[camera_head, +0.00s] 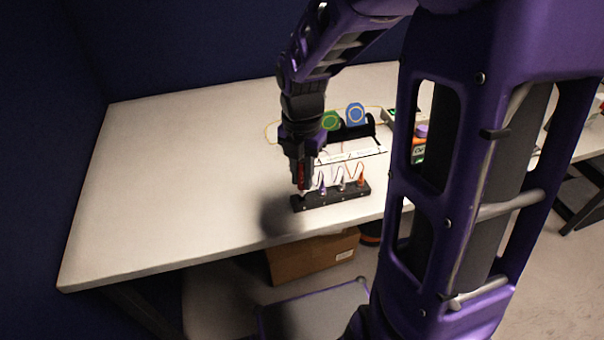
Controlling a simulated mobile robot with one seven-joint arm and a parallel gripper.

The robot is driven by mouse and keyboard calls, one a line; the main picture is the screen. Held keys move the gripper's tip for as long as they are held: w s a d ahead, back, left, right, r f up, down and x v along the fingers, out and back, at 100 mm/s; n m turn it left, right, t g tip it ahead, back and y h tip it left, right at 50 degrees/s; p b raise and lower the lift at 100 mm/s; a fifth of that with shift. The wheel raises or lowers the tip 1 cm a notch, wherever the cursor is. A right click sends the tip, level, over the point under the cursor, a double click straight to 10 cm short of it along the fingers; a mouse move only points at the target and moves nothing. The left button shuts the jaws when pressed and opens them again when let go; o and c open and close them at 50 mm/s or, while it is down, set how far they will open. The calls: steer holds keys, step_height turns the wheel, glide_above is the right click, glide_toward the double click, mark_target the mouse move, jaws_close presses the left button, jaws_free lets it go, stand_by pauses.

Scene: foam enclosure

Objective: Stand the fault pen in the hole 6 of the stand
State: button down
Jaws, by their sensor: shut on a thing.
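The stand (332,197) is a black block with a row of holes near the front edge of the table. Several pens stand upright in it, among them a white one (341,181) and an orange one (361,178). My gripper (302,185) is over the left end of the stand, pointing down. It is shut on a red pen (302,176), apparently the fault pen, held upright. The pen's lower tip is at or just above the left end of the stand; I cannot tell whether it is in a hole. Hole numbers are too small to read.
Behind the stand are a white labelled strip (350,157) and a black rack with green (331,120) and blue (355,113) discs. An instrument with an orange part (419,142) is partly hidden by my column. The table's left side (170,180) is clear. A cardboard box (312,257) is below.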

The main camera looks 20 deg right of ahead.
steer(key=shift+f+b, duration=0.75)
steer(key=shift+f, duration=0.55)
steer(key=c, duration=0.7)
jaws_free()
steer(key=shift+r, duration=0.1)
step_height(320, 180, up, 17)
steer(key=p, duration=0.3)
steer(key=shift+r, duration=0.15)
